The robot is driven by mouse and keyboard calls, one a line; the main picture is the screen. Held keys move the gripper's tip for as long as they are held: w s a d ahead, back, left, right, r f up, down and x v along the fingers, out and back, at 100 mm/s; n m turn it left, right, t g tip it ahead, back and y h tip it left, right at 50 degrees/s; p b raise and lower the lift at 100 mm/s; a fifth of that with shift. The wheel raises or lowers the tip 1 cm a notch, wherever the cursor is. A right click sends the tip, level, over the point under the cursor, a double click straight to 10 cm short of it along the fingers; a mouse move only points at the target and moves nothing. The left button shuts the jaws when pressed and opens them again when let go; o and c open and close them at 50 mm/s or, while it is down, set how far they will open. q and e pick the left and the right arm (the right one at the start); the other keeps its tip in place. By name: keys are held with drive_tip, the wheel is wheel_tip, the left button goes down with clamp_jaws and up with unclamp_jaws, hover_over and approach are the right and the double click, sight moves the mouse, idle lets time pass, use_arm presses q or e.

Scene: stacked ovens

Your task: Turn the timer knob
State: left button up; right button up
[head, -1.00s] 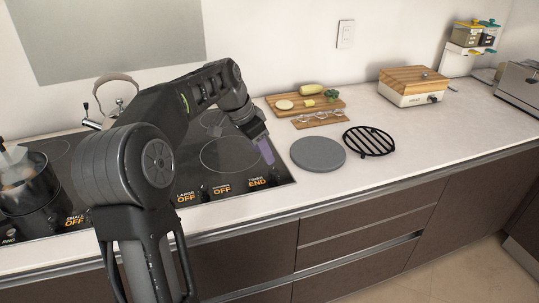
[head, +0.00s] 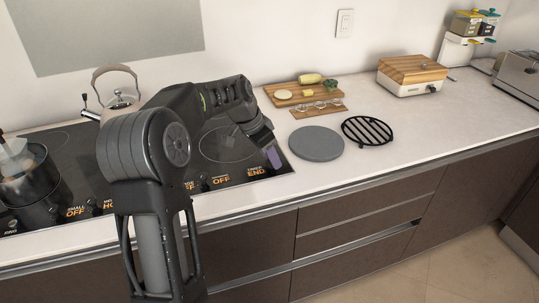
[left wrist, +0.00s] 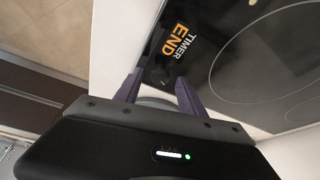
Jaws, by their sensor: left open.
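The TIMER label, reading END (head: 256,170), is at the front right corner of the black cooktop (head: 222,144). It also shows large and sideways in the left wrist view (left wrist: 178,45). My left gripper (head: 273,158) is just right of and above this label in the head view, pointing down. In the left wrist view its two purple fingers (left wrist: 158,90) are apart, just below the label. A grey curved edge (left wrist: 155,100) shows between them; I cannot tell whether it is the timer knob. The knob is not clearly seen in the head view. My right gripper is not in view.
A grey round plate (head: 316,143) and a black round rack (head: 367,131) lie right of the cooktop. Behind them is a cutting board (head: 296,98) with food. A pot (head: 30,185) and a kettle (head: 118,95) are at the left. The front counter is clear.

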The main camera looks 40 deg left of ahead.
use_arm(q)
drive_tip(key=shift+w+f, duration=0.1)
drive_tip(key=shift+f, duration=0.2)
clamp_jaws()
idle(0.4)
